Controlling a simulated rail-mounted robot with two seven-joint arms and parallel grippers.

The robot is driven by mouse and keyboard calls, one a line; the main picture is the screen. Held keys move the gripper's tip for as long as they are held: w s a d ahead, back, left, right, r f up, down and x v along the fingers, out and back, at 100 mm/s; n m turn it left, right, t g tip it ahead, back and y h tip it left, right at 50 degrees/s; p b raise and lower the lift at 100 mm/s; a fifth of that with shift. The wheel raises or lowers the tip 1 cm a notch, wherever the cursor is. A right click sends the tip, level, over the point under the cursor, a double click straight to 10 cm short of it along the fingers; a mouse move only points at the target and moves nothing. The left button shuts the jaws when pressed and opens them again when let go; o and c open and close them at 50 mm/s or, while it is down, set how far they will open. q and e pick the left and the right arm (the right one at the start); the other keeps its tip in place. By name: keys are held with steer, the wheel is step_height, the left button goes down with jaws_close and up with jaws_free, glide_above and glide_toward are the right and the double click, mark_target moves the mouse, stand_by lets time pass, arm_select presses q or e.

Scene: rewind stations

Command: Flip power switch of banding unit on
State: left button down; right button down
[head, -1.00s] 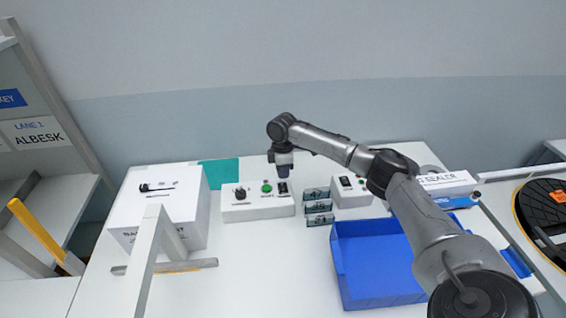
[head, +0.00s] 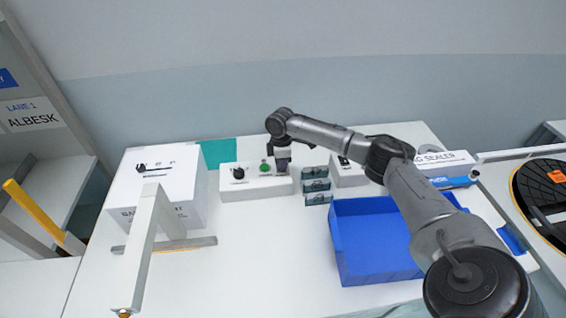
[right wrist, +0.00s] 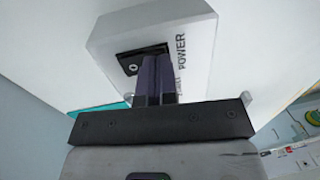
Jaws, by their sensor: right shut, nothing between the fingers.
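A white control box (head: 228,187) stands at the back middle of the table, with a black knob (head: 238,171) and a green button (head: 265,167). My right gripper (head: 283,170) is over the box's right end and hides the switch there. In the right wrist view, the control box (right wrist: 205,45) carries the word POWER beside a black switch plate (right wrist: 131,65). The dark fingers (right wrist: 155,75) are shut and empty, with their tips at the plate and covering much of it. Whether they touch the switch I cannot tell. My left gripper is out of view.
A large white box (head: 180,187) with partly hidden lettering stands left, behind a white angled frame (head: 145,245). Small clear-fronted boxes (head: 317,185), a second switch box (head: 345,178) and a blue bin (head: 362,275) lie to the right. The front middle of the table is clear.

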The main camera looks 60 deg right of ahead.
steer(key=shift+s+f, duration=0.1)
steer(key=shift+f, duration=0.05)
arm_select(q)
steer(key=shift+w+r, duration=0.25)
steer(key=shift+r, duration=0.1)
arm_select(e)
steer(key=shift+w+d, duration=0.1)
steer(key=shift+w, duration=0.1)
steer(key=shift+w+d, duration=0.1)
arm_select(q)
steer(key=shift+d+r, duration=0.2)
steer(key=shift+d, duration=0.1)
arm_select(e)
steer(key=shift+w+d+r, duration=0.25)
steer(key=shift+d+r, duration=0.1)
